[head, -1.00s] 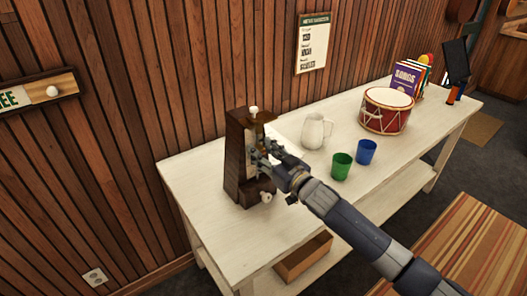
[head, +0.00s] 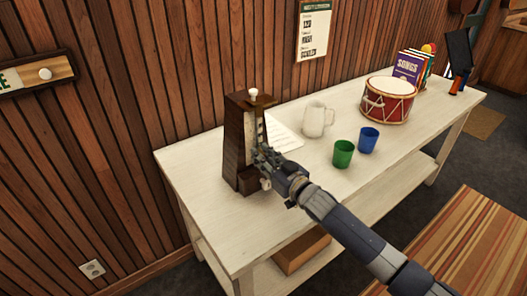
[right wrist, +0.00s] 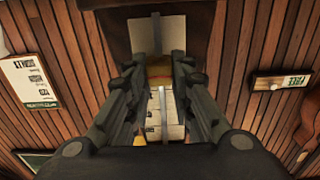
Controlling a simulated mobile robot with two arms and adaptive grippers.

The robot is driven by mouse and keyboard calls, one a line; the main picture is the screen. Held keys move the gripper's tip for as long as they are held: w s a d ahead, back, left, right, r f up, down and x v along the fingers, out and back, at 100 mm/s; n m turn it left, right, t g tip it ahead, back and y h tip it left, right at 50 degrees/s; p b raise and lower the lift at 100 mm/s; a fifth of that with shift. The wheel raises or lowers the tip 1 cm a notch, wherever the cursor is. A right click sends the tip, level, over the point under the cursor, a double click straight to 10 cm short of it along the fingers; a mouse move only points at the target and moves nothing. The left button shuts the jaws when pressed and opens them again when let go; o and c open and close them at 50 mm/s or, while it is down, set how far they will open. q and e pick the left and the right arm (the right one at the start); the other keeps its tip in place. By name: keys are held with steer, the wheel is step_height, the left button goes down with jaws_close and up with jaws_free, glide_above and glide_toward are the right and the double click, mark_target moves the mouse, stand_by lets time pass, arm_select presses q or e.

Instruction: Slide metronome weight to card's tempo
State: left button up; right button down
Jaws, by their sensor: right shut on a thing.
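The dark wooden metronome (head: 238,150) stands upright on the white table, with a pale scale strip on its front and a white knob on top. My right gripper (head: 262,157) is at the lower part of its front. In the right wrist view, the gripper (right wrist: 159,75) is shut on a small yellowish piece, apparently the weight, at the thin metal rod (right wrist: 163,105). The fingers hide most of it, and I cannot read its scale mark. A white sheet (head: 284,134) lies behind the metronome. A printed wall card (head: 314,32) hangs above; its tempo is too small to read. My left gripper is out of view.
On the white table (head: 215,225) stand a cream pitcher (head: 315,120), a green cup (head: 343,154), a blue cup (head: 368,140), a red drum (head: 387,102) and song books (head: 409,68). A wooden box (head: 302,252) is below. The table's front left is clear.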

steer(key=shift+r, duration=0.25)
steer(key=c, duration=1.5)
jaws_free()
steer(key=shift+o, duration=0.2)
steer(key=shift+s+d+f, duration=0.1)
steer(key=shift+s+d, duration=0.3)
steer(key=shift+s, duration=0.1)
steer(key=v, duration=1)
steer(key=shift+s+d, duration=0.2)
steer(key=shift+s, duration=0.1)
